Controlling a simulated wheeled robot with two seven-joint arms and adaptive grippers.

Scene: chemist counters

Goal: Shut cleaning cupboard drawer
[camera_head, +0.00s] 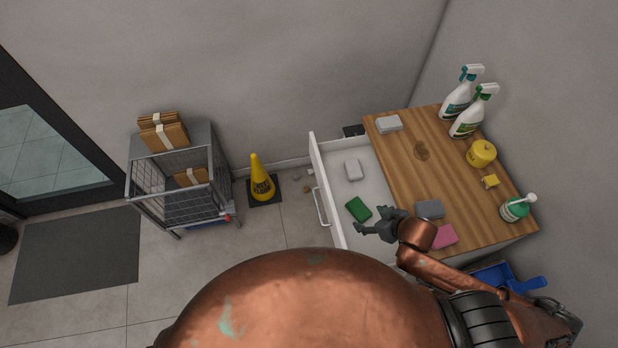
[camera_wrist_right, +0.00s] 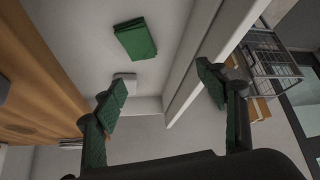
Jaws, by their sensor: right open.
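The cleaning cupboard (camera_head: 405,165) has a wooden top, and its white drawer (camera_head: 337,150) is pulled out to the left, with a bar handle (camera_head: 321,206) on its front. In the drawer lie a green cloth or sponge (camera_head: 358,209) and a pale grey block (camera_head: 352,169). My right gripper (camera_head: 366,227) is open and empty over the near end of the drawer. In the right wrist view its green-padded fingers (camera_wrist_right: 165,95) are spread, with the drawer's front wall (camera_wrist_right: 205,60) near the right finger; contact cannot be told. My left gripper is not in view.
Spray bottles (camera_head: 465,115), a yellow tub (camera_head: 481,154), a green pump bottle (camera_head: 515,209) and sponges stand on the top. A yellow cone (camera_head: 261,180) and a wire cart (camera_head: 183,180) with parcels are left of the drawer. Floor between cone and drawer is mostly free.

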